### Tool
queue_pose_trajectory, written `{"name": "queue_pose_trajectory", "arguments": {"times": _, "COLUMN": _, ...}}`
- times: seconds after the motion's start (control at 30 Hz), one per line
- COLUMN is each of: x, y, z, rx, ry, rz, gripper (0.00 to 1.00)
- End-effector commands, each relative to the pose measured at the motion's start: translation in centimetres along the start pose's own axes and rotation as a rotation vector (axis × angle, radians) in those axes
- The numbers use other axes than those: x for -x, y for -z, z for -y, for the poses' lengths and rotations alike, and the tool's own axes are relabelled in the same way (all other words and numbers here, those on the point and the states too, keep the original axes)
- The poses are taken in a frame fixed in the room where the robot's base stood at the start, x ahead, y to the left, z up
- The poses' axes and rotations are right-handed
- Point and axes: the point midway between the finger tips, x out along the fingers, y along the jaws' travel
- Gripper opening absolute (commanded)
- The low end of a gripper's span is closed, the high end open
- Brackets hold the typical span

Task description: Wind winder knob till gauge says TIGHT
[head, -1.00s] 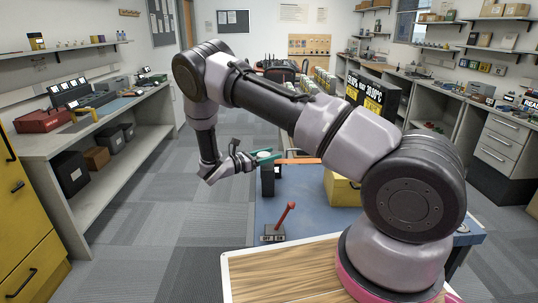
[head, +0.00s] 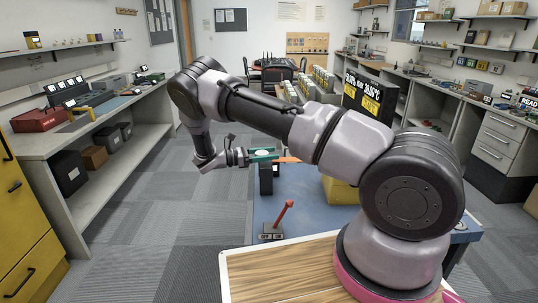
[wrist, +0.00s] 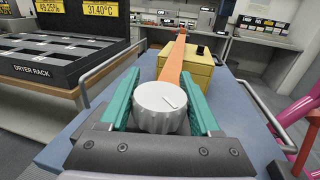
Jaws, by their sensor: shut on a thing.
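In the head view my gripper (head: 263,154) is level at the knob, above a dark post (head: 266,182) at the left edge of the blue bench. An orange strip (wrist: 174,60) runs from behind the knob towards a yellow box (wrist: 190,77). I cannot make out a gauge reading.
A red lever (head: 284,215) on a small switch base stands on the blue bench (head: 320,210), nearer me. A dryer rack (wrist: 60,62) with yellow displays is at the left in the wrist view. Grey rails (wrist: 262,112) flank the bench. The carpeted floor left of the bench is clear.

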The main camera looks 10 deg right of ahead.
Motion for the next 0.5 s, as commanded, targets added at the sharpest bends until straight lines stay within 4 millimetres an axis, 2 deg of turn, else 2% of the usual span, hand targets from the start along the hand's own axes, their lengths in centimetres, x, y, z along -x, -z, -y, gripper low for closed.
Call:
{"name": "queue_pose_trajectory", "arguments": {"times": 0.1, "x": 0.06, "y": 0.04, "z": 0.02, "rx": 0.0, "ry": -0.001, "rz": 0.0, "gripper": 0.08}}
{"name": "queue_pose_trajectory", "arguments": {"times": 0.13, "x": 0.07, "y": 0.04, "z": 0.02, "rx": 0.0, "ry": -0.002, "rz": 0.0, "gripper": 0.75}}
{"name": "queue_pose_trajectory", "arguments": {"times": 0.17, "x": 0.06, "y": 0.04, "z": 0.01, "rx": 0.0, "ry": -0.002, "rz": 0.0, "gripper": 0.87}}
{"name": "queue_pose_trajectory", "arguments": {"times": 0.2, "x": 0.05, "y": 0.03, "z": 0.01, "rx": 0.0, "ry": -0.002, "rz": 0.0, "gripper": 0.94}}
{"name": "queue_pose_trajectory", "arguments": {"times": 0.5, "x": 0.1, "y": 0.01, "z": 0.0, "rx": 0.0, "ry": -0.002, "rz": 0.0, "gripper": 0.94}}
